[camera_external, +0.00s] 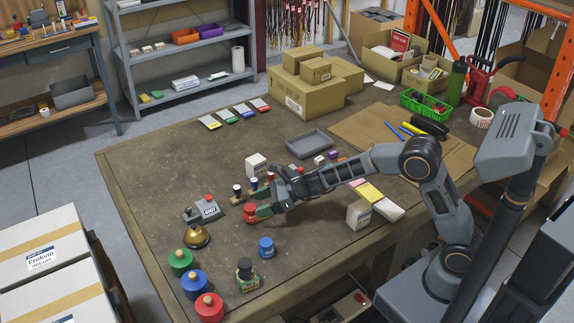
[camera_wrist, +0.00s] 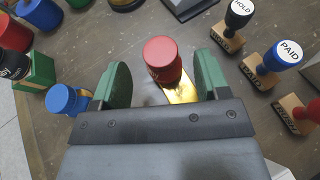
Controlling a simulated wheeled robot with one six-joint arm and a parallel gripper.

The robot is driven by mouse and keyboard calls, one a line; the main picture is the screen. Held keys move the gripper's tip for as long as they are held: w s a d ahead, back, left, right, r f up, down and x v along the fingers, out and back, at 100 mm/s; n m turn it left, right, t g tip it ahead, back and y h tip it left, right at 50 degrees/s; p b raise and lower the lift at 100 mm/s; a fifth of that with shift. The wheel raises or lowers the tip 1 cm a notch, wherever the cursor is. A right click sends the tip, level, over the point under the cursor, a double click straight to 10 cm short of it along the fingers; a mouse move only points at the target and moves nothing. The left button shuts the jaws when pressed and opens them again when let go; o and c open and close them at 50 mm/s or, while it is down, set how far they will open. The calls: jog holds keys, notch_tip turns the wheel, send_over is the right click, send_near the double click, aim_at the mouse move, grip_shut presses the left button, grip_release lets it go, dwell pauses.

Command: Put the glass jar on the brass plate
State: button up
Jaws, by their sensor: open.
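My gripper (camera_external: 262,206) is open low over the table; its green fingers also show in the wrist view (camera_wrist: 160,90). A red-topped cylinder (camera_wrist: 162,58) with dark lettering stands between or just beyond the fingertips, with a gap on each side. It shows as a red piece (camera_external: 249,208) in the external view. A shiny gold patch (camera_wrist: 182,91), perhaps the brass plate, shows beside its foot, partly hidden. I cannot tell whether the cylinder stands on it. A dark-capped, green-sided bottle (camera_external: 245,273) stands at the front; whether it or the red-topped cylinder is the glass jar is unclear.
A blue-capped bottle (camera_external: 266,247) stands near the gripper. Stamps (camera_wrist: 268,58) line the right of the wrist view. A brass bell (camera_external: 196,236), a grey device (camera_external: 203,210) and colored round pieces (camera_external: 193,284) are at left. A grey tray (camera_external: 309,144) lies behind.

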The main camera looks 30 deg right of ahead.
jog(key=v, duration=0.7)
jog(key=shift+s+d, duration=0.2)
jog(key=shift+d, duration=0.1)
jog(key=shift+r, duration=0.15)
jog(key=s+d+r+n+h+p, duration=0.4)
jog(key=s+d+n, duration=0.3)
jog(key=d+n, duration=0.1)
jog(key=s+d+r+n+g+h+p, duration=0.1)
jog(key=s+d+r+n+h+p, duration=0.3)
jog(key=s+d+n, duration=0.3)
jog(key=s+d+r+n+g+h+p, duration=0.1)
jog(key=s+d+r+n+h+p, duration=0.3)
jog(key=d, duration=1)
notch_tip(320, 180, up, 2)
jog(key=s+n+p, duration=0.2)
jog(key=n, duration=0.2)
jog(key=shift+s+d+n, duration=0.15)
jog(key=shift+s+n, duration=0.15)
jog(key=shift+s, duration=0.1)
